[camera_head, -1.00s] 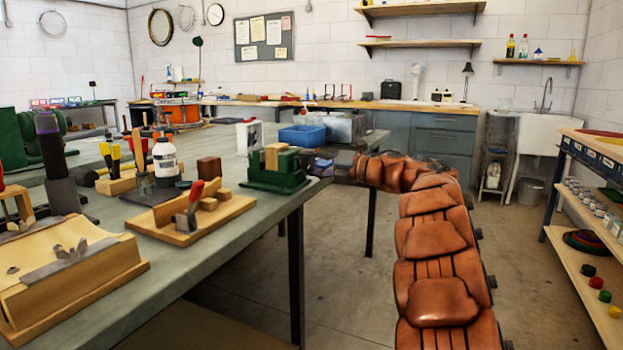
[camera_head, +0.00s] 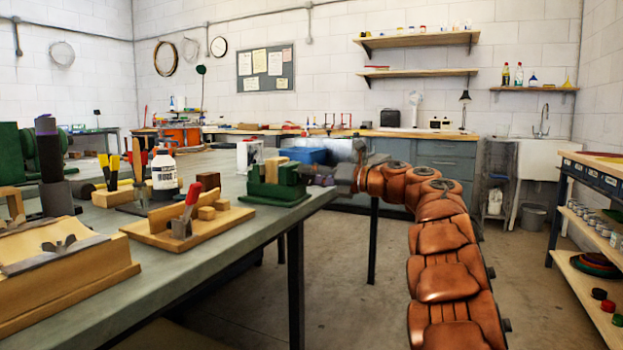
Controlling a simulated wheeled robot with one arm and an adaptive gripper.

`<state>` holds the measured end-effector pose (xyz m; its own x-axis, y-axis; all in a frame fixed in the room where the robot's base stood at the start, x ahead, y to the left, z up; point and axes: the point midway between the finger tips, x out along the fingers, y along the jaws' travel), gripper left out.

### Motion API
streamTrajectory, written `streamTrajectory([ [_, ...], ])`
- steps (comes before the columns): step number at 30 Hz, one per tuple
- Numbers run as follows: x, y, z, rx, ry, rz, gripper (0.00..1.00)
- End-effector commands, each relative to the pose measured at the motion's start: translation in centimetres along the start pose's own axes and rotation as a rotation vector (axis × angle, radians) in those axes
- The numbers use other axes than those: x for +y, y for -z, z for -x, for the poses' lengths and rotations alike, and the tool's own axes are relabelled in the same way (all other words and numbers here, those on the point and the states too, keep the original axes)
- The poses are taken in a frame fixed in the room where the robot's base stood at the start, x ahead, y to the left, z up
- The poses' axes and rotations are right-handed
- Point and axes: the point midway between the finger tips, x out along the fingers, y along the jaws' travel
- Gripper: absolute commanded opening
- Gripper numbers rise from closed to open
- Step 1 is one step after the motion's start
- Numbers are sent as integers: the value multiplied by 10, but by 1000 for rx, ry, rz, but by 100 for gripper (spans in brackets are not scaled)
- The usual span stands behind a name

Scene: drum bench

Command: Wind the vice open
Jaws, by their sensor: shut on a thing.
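The green vice (camera_head: 276,190) stands at the right edge of the grey-green bench (camera_head: 215,250), with a pale wooden block (camera_head: 272,168) between its jaws. My gripper (camera_head: 318,178) is at the right side of the vice, where its screw and handle would be. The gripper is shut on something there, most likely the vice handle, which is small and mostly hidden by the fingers. My orange-brown arm reaches in from the lower right.
A wooden jig with a red-handled clamp (camera_head: 190,198) stands left of the vice. A white bottle (camera_head: 164,172), a blue bin (camera_head: 303,155) and a wooden fixture (camera_head: 60,262) are also on the bench.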

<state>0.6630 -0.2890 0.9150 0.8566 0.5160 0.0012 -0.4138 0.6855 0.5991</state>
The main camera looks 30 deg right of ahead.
Motion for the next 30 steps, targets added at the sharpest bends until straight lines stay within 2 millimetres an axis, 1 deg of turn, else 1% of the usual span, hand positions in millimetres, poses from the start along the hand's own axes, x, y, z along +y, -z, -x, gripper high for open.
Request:
streamTrajectory([
  [7, 1, 1, -2, 4, -2, 0, 17],
  [8, 1, 1, -2, 4, -2, 0, 54],
  [12, 1, 1, -2, 3, -1, 0, 68],
  [15, 0, 1, -1, 2, -1, -1, 77],
  [25, 0, 0, 1, 0, 0, -1, 77],
  [28, 0, 0, 9, -1, 2, -2, 77],
  [30, 0, 0, 18, -1, 3, -2, 77],
])
